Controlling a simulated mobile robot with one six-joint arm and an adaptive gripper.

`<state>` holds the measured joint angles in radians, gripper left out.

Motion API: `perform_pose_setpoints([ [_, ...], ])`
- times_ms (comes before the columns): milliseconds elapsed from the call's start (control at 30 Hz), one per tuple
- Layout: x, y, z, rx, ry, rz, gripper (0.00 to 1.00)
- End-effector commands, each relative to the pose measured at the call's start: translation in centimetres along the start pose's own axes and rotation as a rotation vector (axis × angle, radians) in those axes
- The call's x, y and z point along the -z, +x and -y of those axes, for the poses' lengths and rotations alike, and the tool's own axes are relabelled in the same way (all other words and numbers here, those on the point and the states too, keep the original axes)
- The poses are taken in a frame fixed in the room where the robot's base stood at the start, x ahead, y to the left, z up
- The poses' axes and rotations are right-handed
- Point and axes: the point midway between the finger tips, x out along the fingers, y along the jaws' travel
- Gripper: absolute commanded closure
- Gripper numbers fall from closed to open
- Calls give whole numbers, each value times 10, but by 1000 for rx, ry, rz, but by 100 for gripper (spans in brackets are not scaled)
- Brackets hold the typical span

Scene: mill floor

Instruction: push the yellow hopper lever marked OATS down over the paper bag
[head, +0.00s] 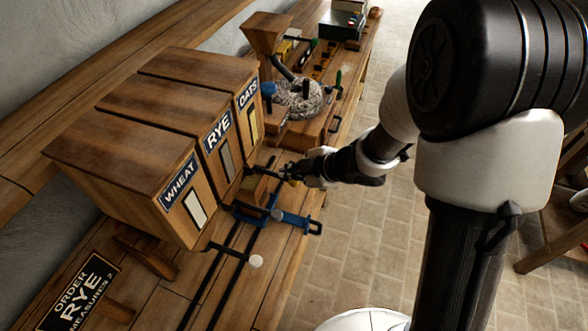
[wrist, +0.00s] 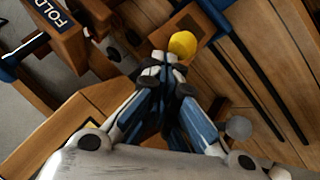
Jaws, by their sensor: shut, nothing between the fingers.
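The OATS hopper (head: 247,108) is the far one of three wooden hoppers, with a yellow strip on its front. In the wrist view the lever's yellow knob (wrist: 183,44) is just beyond my gripper (wrist: 163,72). The fingers are shut and empty, with the tips close to the knob; I cannot tell whether they touch it. In the head view my gripper (head: 284,172) is in front of the hoppers, and the lever is mostly hidden there. A tan shape (head: 258,188) beside it may be the paper bag, partly hidden.
The WHEAT hopper (head: 140,178) and RYE hopper (head: 215,150) stand nearer. The white knob (head: 256,261) of the WHEAT lever sticks out over the bench. A blue carriage (head: 290,219) sits on dark rails. A grey knob (wrist: 238,128) is right of my fingers. A mill (head: 300,95) stands beyond.

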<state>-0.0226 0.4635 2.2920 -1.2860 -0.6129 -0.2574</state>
Motion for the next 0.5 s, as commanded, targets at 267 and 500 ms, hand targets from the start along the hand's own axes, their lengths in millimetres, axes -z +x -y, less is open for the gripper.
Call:
perform_pose_setpoints([
  [267, 10, -14, -10, 0, 0, 0, 100],
  [500, 15, -20, -15, 0, 0, 0, 100],
])
